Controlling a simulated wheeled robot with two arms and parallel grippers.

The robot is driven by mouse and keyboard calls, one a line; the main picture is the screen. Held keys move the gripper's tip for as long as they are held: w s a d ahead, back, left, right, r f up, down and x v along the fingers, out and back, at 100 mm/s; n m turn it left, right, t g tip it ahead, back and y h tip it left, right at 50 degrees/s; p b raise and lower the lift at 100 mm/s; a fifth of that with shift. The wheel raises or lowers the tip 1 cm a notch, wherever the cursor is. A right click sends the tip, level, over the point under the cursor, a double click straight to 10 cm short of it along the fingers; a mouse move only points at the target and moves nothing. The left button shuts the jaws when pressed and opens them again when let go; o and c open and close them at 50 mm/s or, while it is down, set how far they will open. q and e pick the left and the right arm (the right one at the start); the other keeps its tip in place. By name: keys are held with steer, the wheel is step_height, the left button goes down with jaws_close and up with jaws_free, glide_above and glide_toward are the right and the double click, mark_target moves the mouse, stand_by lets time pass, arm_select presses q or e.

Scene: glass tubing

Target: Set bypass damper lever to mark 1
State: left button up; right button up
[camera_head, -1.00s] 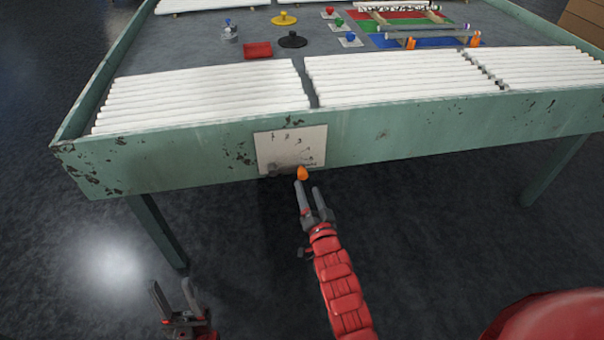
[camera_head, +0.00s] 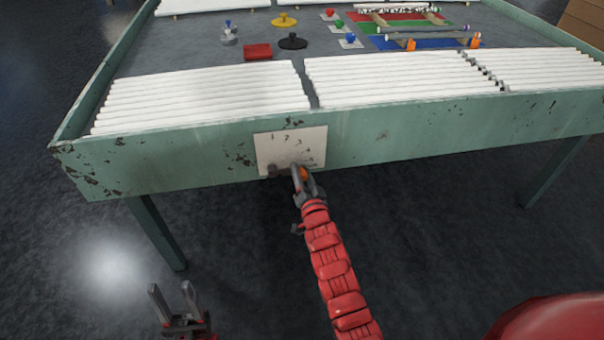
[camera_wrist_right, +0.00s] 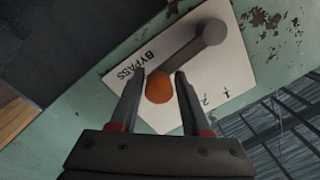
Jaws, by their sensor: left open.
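The bypass damper lever has a grey arm with a round pivot (camera_wrist_right: 211,32) and an orange knob (camera_wrist_right: 159,88). It is mounted on a white plate (camera_head: 292,149) on the table's front wall; the plate (camera_wrist_right: 222,68) bears the word BYPASS and marks 1 and 2 in the right wrist view. My right gripper (camera_wrist_right: 156,84) is open, with its fingers on either side of the orange knob; I cannot tell whether they touch it. In the head view the right gripper (camera_head: 301,174) partly hides the knob. My left gripper (camera_head: 172,294) is open and empty, low over the floor.
The green table wall (camera_head: 420,131) runs across behind the plate. White tubes (camera_head: 205,98) lie in rows along the front of the table. A red block (camera_head: 258,52), coloured knobs and racks stand farther back. The floor in front is clear.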

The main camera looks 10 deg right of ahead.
steer(key=shift+f, duration=0.1)
jaws_close()
steer(key=shift+f, duration=0.2)
stand_by(0.8)
